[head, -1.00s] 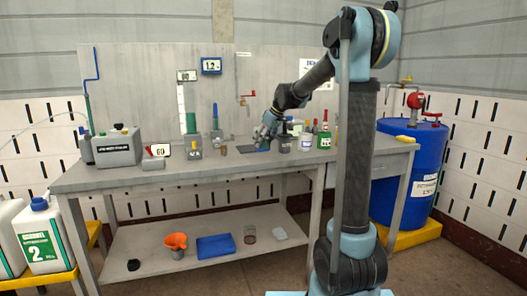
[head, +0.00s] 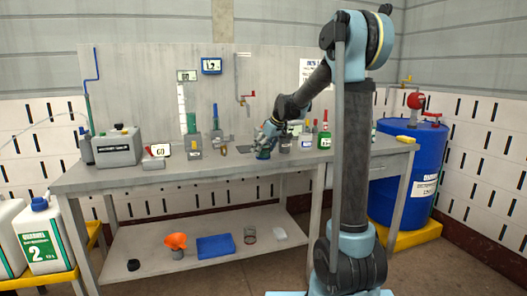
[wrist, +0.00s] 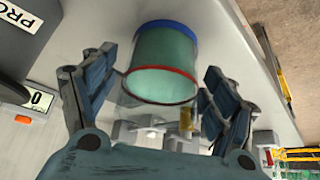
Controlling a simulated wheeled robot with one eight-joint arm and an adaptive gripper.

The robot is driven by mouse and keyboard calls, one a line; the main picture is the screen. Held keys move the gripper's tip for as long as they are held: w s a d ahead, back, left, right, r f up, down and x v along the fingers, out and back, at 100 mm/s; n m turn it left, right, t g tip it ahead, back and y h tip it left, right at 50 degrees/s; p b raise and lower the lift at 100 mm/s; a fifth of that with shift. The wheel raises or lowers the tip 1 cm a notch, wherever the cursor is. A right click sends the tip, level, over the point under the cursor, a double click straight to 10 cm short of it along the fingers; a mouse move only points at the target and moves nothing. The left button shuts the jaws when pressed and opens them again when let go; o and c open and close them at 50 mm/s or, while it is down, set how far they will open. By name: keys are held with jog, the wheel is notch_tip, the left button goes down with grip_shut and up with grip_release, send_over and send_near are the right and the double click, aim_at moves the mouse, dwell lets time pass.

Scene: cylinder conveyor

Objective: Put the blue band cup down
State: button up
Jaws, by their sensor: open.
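The blue band cup (wrist: 165,62) is a teal cylinder with a blue band at one end and a red rim at the other. In the wrist view it is between the spread fingers of my gripper (wrist: 160,78), with a gap visible on each side. My gripper is open. The cup (head: 263,154) is small there and partly hidden by the fingers. Its contact with the bench is hard to make out.
Dark and white jars (head: 285,144) and a green bottle (head: 324,138) stand close to the right of my gripper. A small brass cylinder (head: 224,150) and grey fixtures (head: 194,146) are to the left. The bench front is mostly clear.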

jog(key=v, duration=1.2)
jog(key=s+d+f+m+h, duration=0.15)
jog(key=s+d+f, duration=0.3)
jog(key=s, duration=0.65)
jog(key=s+d+f+m+h, duration=0.1)
jog(key=s+d+f+m, duration=0.3)
jog(key=s, duration=0.6)
jog(key=s+d+f+m+h, duration=0.1)
jog(key=s+d+f, duration=0.3)
jog(key=s+f, duration=0.4)
jog(key=s+d+f+m+g+h, duration=0.1)
jog(key=s+d+f+m, duration=0.2)
jog(key=s+f, duration=0.5)
jog(key=s+d, duration=0.1)
jog(key=s, duration=0.3)
jog(key=shift+s+d+f+g, duration=0.2)
jog(key=shift+d+f+g, duration=0.1)
jog(key=shift+m, duration=0.25)
jog(key=shift+w+f, duration=0.2)
jog(key=shift+w, duration=0.25)
